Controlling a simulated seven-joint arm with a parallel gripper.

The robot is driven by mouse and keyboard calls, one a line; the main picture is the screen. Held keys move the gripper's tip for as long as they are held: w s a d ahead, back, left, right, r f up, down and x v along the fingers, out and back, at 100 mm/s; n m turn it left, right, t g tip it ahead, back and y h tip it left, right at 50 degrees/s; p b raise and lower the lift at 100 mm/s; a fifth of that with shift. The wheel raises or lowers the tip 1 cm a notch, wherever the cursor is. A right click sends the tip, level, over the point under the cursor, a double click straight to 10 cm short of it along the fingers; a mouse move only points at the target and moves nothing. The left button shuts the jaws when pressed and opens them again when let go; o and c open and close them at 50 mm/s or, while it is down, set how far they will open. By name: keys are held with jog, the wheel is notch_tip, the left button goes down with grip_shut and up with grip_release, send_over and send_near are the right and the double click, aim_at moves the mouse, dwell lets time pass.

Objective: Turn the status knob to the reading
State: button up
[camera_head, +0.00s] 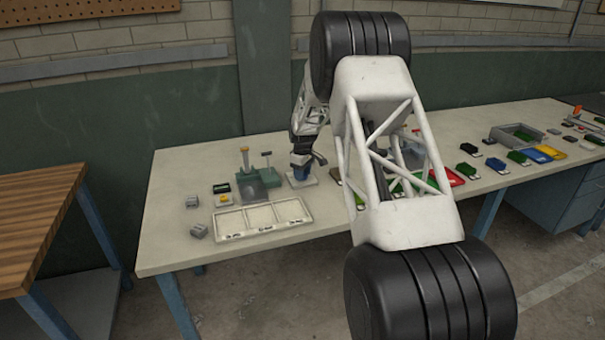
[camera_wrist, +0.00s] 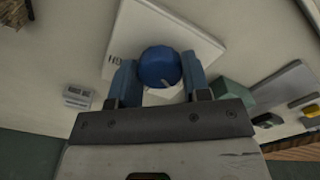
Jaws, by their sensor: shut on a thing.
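The status knob is a round blue knob (camera_wrist: 159,64) on a white plate (camera_wrist: 185,32) in the wrist view. A short pale mark shows at its lower edge, and dark lettering starting with "HO" is on the plate, partly hidden. My gripper (camera_wrist: 158,72) is shut on the knob, with one blue finger on each side. In the head view, the knob (camera_head: 301,174) and its plate (camera_head: 303,182) stand on the pale bench, with my gripper (camera_head: 305,161) down over them. The knob's other markings cannot be read.
A white three-compartment tray (camera_head: 268,232) lies in front-left of the knob. A green stand with a grey plate (camera_head: 254,190) is close on the left. Coloured pieces and a grey box (camera_head: 518,136) are on the right.

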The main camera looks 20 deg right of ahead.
jog(key=o, duration=0.9)
jog(key=shift+r, duration=0.15)
jog(key=shift+r, duration=3.8)
